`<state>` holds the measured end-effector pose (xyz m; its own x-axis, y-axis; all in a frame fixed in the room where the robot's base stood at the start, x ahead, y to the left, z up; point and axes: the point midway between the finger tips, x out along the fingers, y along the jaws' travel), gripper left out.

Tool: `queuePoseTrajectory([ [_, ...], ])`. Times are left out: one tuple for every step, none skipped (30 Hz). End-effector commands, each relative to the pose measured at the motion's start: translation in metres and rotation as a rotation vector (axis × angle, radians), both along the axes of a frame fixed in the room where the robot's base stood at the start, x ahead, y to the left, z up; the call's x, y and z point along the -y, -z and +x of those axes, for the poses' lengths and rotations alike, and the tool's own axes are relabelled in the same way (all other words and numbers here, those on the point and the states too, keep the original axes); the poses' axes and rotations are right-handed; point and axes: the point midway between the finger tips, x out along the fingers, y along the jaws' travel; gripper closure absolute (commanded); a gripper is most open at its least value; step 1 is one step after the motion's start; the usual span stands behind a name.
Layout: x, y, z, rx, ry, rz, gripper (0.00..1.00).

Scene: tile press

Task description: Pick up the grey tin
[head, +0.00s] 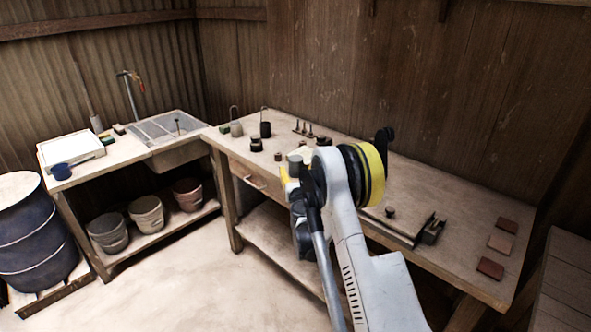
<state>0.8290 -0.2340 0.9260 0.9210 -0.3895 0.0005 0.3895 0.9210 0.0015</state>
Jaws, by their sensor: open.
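A small grey-green cylinder (295,160), which looks like the grey tin, stands on the long wooden bench just behind the end of my arm. Its lower part is partly hidden by the arm. My gripper (291,183) is at the front edge of the bench, close to this cylinder in the picture. The arm covers much of the gripper, so its fingers are hard to make out. It is open, and nothing shows held in it. I cannot tell whether it touches the cylinder.
Dark pots (256,144), a grey-green container with a wire handle (236,129) and several upright stamps (304,128) stand on the bench. A flat press (397,222) and reddish tiles (491,268) lie to the right. A sink (165,128) and blue drum (38,240) are left.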

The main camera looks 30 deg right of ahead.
Motion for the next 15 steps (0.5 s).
queuePoseTrajectory([
  [0.003,0.005,0.008,0.0,0.0,0.0,0.25],
  [0.005,0.005,0.013,0.0,0.0,-0.001,0.25],
  [0.008,0.006,0.019,0.0,0.0,-0.001,0.25],
  [0.01,0.005,0.023,0.0,0.0,-0.001,0.25],
  [0.011,0.005,0.027,0.0,0.0,-0.001,0.25],
  [0.013,0.004,0.031,0.0,0.0,-0.001,0.25],
  [0.014,0.004,0.033,0.0,-0.001,-0.001,0.25],
  [0.015,0.003,0.035,0.0,-0.001,-0.001,0.25],
  [0.015,0.002,0.037,0.0,-0.001,-0.001,0.25],
  [0.016,0.002,0.037,0.0,-0.001,-0.001,0.25],
  [0.016,0.002,0.038,0.0,-0.001,-0.001,0.25],
  [0.016,0.001,0.038,0.0,-0.001,-0.001,0.25],
  [0.016,0.001,0.037,0.0,-0.001,-0.001,0.25],
  [0.016,0.001,0.037,0.0,-0.001,-0.001,0.25],
  [0.016,0.001,0.037,0.0,-0.001,-0.001,0.25],
])
